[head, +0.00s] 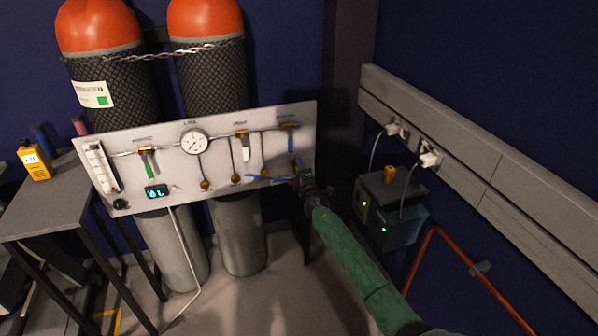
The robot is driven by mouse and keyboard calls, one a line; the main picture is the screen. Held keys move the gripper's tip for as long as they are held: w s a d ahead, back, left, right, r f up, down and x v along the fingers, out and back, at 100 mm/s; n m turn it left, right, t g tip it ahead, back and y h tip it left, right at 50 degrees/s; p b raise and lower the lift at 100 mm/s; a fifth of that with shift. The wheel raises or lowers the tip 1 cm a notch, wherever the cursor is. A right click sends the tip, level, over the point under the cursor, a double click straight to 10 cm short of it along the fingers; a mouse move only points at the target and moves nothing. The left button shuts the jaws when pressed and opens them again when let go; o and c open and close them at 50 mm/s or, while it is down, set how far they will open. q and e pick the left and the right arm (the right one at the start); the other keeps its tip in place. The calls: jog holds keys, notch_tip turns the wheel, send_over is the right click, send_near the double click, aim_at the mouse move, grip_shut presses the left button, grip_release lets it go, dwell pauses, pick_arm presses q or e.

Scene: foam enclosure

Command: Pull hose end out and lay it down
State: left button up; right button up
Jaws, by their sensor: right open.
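A white panel (222,172) stands in front of two gas cylinders and carries a gauge (194,141), coloured valve handles and several thin dark lines with brass ends. A thin blue piece (265,178), perhaps the hose end, shows at the panel's lower right, just left of my right gripper (297,172). My right gripper is open at the panel's right part; whether it touches the blue piece I cannot tell. A pale hose (186,250) hangs from the panel's lower edge to the floor. My left gripper is not in view.
Orange-topped cylinders (206,75) are chained behind the panel. A grey table (45,205) with a yellow device (34,162) stands at left. Boxes with plugged cables (392,210) and a red pipe (465,275) are at right. Floor at centre is mostly clear.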

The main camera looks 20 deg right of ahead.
dwell(0.3)
jog(key=shift+c, duration=0.4)
jog(key=c, duration=0.7)
jog(key=o, duration=1.3)
